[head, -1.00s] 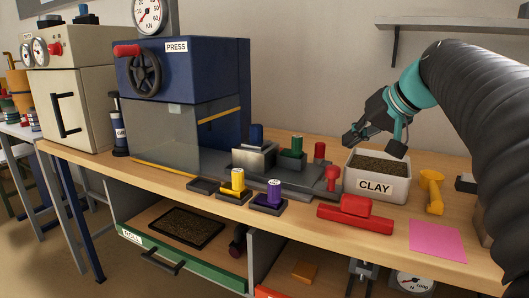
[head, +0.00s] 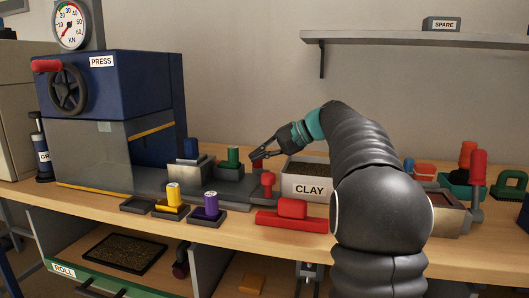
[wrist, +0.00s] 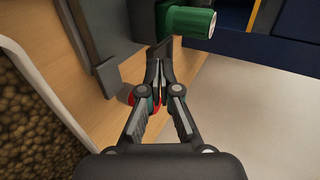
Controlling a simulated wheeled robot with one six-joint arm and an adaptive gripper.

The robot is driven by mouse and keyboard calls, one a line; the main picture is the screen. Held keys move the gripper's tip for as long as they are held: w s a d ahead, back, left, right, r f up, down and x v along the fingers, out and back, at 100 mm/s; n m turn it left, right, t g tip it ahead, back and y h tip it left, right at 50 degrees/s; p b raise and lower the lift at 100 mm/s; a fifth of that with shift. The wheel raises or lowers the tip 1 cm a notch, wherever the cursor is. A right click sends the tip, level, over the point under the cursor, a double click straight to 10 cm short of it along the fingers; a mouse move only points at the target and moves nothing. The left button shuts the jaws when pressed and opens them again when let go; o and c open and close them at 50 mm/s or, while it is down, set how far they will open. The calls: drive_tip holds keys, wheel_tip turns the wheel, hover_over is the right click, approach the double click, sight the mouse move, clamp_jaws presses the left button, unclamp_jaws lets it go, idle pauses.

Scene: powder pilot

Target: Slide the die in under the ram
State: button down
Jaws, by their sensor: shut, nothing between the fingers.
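A steel block with a blue-topped cylinder (head: 190,172), which looks like the die, stands on the grey track (head: 150,182) in front of the press. The blue press (head: 110,100) has a clear front guard (head: 92,158) low on its body; I cannot make out the ram. My gripper (head: 257,161) is shut and empty, right of the die, close to a red peg and a green-topped piece (head: 229,160). In the wrist view my gripper (wrist: 161,68) has its fingers together, with the green piece (wrist: 189,21) just beyond and something red (wrist: 131,99) partly hidden under them.
The clay bin (head: 309,189) is right of my gripper. A red-knobbed lever (head: 267,182) rises at the track's right end. Yellow (head: 173,197) and purple (head: 211,205) pieces sit on small trays in front. A red block (head: 292,210) lies near the table edge.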

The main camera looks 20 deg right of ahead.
sight(227, 172)
drive_tip(key=x, duration=0.5)
drive_tip(key=shift+a, duration=0.1)
drive_tip(key=shift+w+a, duration=0.6)
drive_tip(key=shift+a, duration=0.2)
drive_tip(key=shift+w+a, duration=0.65)
drive_tip(key=shift+a, duration=0.15)
